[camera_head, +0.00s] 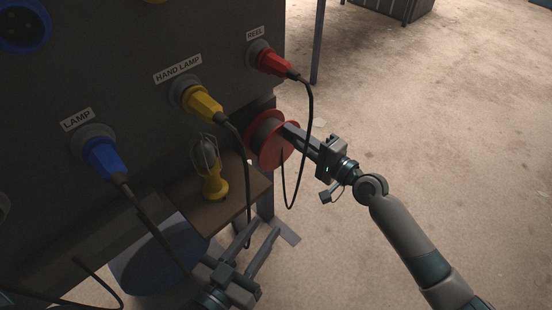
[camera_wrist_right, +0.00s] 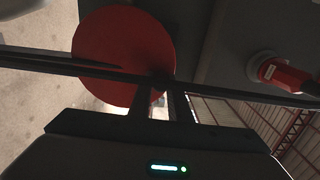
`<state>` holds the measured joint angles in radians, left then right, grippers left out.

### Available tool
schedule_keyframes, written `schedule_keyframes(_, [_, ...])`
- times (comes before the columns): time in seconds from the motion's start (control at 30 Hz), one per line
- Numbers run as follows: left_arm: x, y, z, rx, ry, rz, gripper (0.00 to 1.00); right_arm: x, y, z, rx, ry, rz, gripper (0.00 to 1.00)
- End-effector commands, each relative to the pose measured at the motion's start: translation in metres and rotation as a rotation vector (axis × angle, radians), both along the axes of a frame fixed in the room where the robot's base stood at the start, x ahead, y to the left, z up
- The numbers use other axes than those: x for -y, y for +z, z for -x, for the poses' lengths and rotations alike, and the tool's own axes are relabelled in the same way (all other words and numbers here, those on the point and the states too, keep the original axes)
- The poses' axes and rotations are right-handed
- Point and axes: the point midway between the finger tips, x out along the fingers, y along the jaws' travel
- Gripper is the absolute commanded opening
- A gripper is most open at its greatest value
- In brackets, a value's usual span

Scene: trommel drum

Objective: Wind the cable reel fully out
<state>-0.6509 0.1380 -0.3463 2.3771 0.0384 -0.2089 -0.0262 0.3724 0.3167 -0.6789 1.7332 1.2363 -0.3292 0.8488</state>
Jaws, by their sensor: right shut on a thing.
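The cable reel (camera_head: 268,140) has red flanges and is mounted on the side of the dark cabinet. Its red disc (camera_wrist_right: 118,50) fills the upper left of the right wrist view. A black cable (camera_head: 309,120) runs from the red plug (camera_head: 275,62) under the REEL label, hangs in a loop and rises toward the reel. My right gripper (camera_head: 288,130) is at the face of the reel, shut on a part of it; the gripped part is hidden. My left gripper (camera_head: 262,240) is low beside the cabinet, its two fingers apart and empty.
A yellow plug (camera_head: 203,103) and a blue plug (camera_head: 103,158) sit in the cabinet sockets, with cables hanging down. A yellow hand lamp (camera_head: 213,183) stands on a brown shelf (camera_head: 245,197). A blue round thing (camera_head: 150,262) is below. The floor at right is clear.

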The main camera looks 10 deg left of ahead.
Motion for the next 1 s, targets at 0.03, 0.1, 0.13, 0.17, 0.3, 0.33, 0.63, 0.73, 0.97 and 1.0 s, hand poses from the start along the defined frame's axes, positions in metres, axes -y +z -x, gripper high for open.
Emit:
schedule_keyframes(0.03, [0.000,0.000,0.000,0.000,0.000,0.000,0.31,0.000,0.000,0.000,0.001,0.001,-0.001,0.04])
schedule_keyframes(0.1, [0.000,-0.001,0.000,0.000,0.000,0.000,0.31,0.000,0.000,0.000,0.001,0.001,-0.001,0.04])
schedule_keyframes(0.13, [0.000,-0.002,0.000,0.000,0.000,0.000,0.31,0.000,-0.001,-0.001,0.001,0.001,-0.001,0.04])
schedule_keyframes(0.17, [0.000,-0.004,0.000,0.000,0.000,0.000,0.31,0.001,-0.002,-0.001,0.001,0.001,-0.001,0.04])
schedule_keyframes(0.3, [0.000,-0.017,0.000,0.000,0.000,0.000,0.31,0.006,-0.008,-0.009,0.002,0.000,0.000,0.04])
schedule_keyframes(0.33, [0.000,-0.020,0.000,0.000,0.000,0.000,0.31,0.008,-0.009,-0.011,0.002,-0.001,0.001,0.05])
schedule_keyframes(0.63, [0.000,-0.027,0.000,0.000,0.000,0.000,0.31,0.014,-0.009,-0.019,-0.001,0.001,0.002,0.04])
schedule_keyframes(0.73, [0.000,-0.027,0.000,0.000,0.000,0.000,0.31,0.014,-0.009,-0.019,-0.001,0.001,0.002,0.04])
schedule_keyframes(0.97, [0.000,-0.037,0.000,0.000,0.000,0.000,0.31,0.016,-0.017,-0.022,-0.002,0.001,0.003,0.04])
schedule_keyframes(1.0, [0.000,-0.041,0.000,0.000,0.000,0.000,0.31,0.017,-0.020,-0.024,-0.002,0.001,0.004,0.04])
